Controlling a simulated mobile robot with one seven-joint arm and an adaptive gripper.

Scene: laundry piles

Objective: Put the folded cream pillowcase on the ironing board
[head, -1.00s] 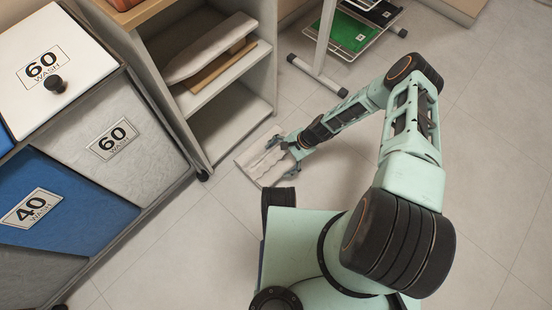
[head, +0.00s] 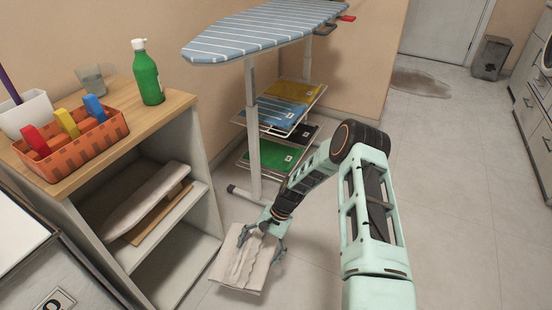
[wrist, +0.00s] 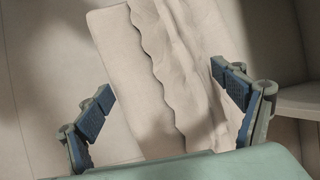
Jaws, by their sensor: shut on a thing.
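The folded cream pillowcase (head: 243,268) hangs from my gripper (head: 262,240), low over the floor in front of the shelf unit. My gripper is shut on it. In the wrist view the pillowcase (wrist: 160,80) with its wavy edge lies between the two fingers (wrist: 170,108); the right finger meets the cloth, and the left finger's contact is hard to tell. The ironing board (head: 262,35), blue with white stripes, stands behind and higher than my gripper. Its visible top is bare.
A shelf unit (head: 200,205) stands left, with a green bottle (head: 147,75), a glass (head: 93,78) and an orange basket (head: 70,148) on top. Folded cloths lie on racks (head: 270,150) under the board. Floor (head: 450,190) is clear at right. A puddle (head: 420,82) lies farther back.

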